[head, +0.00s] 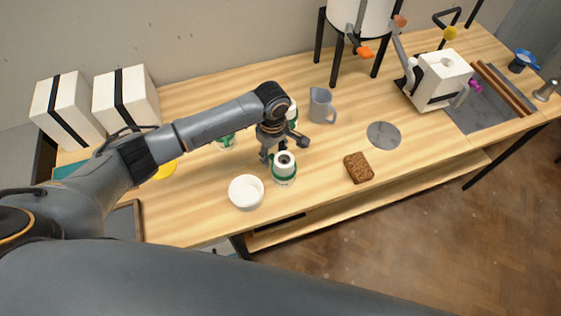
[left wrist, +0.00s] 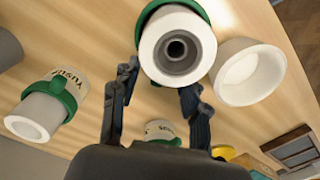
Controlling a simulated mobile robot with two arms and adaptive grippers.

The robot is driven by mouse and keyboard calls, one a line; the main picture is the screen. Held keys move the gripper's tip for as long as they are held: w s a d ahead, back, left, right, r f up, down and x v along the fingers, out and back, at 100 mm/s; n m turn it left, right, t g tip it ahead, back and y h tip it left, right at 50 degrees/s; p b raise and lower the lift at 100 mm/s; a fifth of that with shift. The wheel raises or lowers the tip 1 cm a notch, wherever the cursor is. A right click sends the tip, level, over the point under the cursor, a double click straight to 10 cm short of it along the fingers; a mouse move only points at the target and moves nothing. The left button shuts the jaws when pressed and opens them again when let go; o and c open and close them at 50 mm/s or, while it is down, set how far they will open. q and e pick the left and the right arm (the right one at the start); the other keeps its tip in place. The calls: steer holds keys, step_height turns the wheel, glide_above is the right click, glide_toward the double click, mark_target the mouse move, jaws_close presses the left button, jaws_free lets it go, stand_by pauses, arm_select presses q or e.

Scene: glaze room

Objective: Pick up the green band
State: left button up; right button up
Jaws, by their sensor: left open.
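Three white jars with green bands stand on the wooden table. On the nearest jar (head: 284,164), the green band (head: 283,181) wraps around the body; this band also shows in the left wrist view (left wrist: 146,20). A second banded jar (head: 226,141) stands to the left, and a third (head: 291,112) is partly hidden behind my left wrist. My left gripper (head: 274,153) is open just behind the nearest jar. In the left wrist view, its fingers (left wrist: 160,84) are apart below that jar's rim; contact cannot be told. My right gripper is out of view.
A white bowl (head: 246,193) stands close beside the nearest jar. Two white striped boxes (head: 126,98) stand at the back left. Table around the block is clear.

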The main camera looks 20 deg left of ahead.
arm_select(q)
steer(key=shift+c, duration=1.3)
jaws_close()
step_height(320, 180, up, 14)
steer(key=p, duration=0.4)
steer(key=shift+f, duration=0.15)
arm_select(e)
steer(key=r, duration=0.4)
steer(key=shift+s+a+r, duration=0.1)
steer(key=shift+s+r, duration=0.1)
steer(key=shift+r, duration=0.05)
